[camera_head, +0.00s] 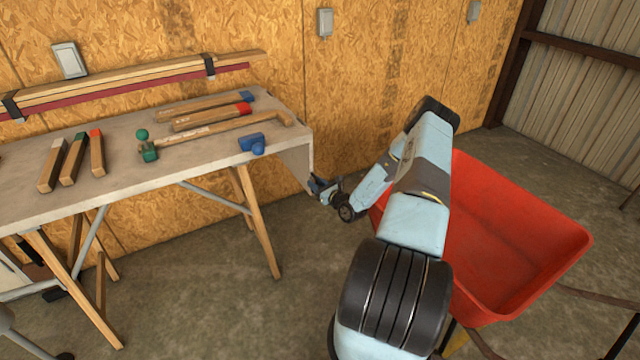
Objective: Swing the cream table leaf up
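The cream table leaf (297,164) hangs down from the right end of the workbench (70,193), its face seen at a steep slant. My gripper (319,187) is at the leaf's lower right corner, at about the height of its bottom edge. The fingers are small and dark in this view. I cannot tell whether they touch the leaf or grip its edge. My arm reaches in from the lower right.
Wooden pieces with coloured ends (97,153), a long wooden handle (225,128), a green item (147,149) and a blue item (252,143) near the hinged end lie on the bench. A red wheelbarrow (520,240) stands right of my arm. Floor below the leaf is clear.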

